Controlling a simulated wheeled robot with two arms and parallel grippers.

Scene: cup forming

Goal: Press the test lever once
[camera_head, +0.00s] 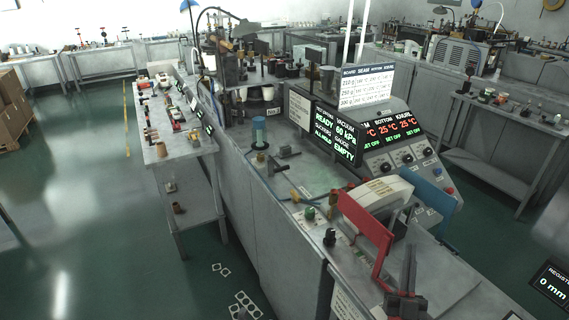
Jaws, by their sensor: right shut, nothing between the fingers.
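No label that I can read marks the test lever, so I cannot tell for sure which part it is. A small dark handle (286,152) stands on the bench top near the blue-topped cylinder (259,132). A large red bar bent into an angle (366,222) rises at the front of the machine, beside a pale, labelled housing (381,193). My right gripper (408,262) is at the lower right, its dark fingers together and pointing up, just right of the red bar's lower end. Whether they touch is unclear. My left gripper is not in view.
A display (335,133) reads READY, 60 kPa and EMPTY. A knob panel (402,147) and a blue plate (432,196) are behind the red bar. Green and black knobs (310,213) stand to its left. A side table (190,150) holds small parts. Floor at left is open.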

